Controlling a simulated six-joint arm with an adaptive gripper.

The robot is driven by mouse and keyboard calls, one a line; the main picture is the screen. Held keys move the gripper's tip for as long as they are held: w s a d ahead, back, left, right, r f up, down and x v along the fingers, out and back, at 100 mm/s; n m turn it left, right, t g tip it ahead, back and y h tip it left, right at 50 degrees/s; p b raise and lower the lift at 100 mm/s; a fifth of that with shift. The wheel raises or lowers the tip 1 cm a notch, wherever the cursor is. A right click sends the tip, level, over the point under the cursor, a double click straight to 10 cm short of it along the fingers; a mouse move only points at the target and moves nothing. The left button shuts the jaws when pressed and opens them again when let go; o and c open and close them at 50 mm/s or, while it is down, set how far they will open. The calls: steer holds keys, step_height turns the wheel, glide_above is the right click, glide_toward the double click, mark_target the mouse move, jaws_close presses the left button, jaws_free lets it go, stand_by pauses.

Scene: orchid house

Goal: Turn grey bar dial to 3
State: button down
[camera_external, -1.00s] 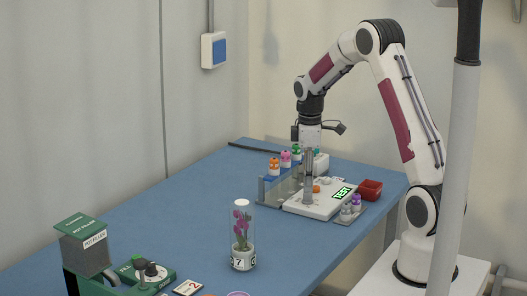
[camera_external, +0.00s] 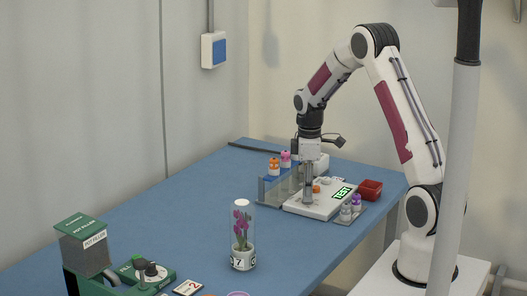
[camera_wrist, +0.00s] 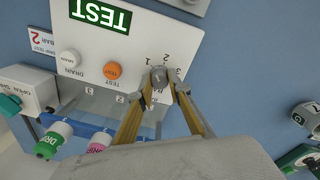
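The grey bar dial (camera_wrist: 159,73) sits on the white panel of the test unit (camera_external: 326,206), with printed numbers 1, 2 and 3 around it in the wrist view. Which number its bar points at is hard to tell. My gripper (camera_wrist: 165,84) points down at the dial, its two fingertips apart, one on either side of it. I cannot tell whether either finger touches it. In the external view my gripper (camera_external: 308,201) is low over the unit and hides the dial.
The panel has an orange TEST button (camera_wrist: 112,71), a white DRAIN button (camera_wrist: 70,58) and a lit TEST display (camera_wrist: 99,14). Capped bottles stand in a rack (camera_external: 270,188) to the left. A red bin (camera_external: 370,190) and purple-capped bottles (camera_external: 355,202) stand right.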

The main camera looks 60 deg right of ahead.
steer(key=shift+m, duration=0.3)
steer(key=m, duration=1.4)
steer(key=shift+m+g, duration=0.3)
steer(key=shift+m, duration=1.7)
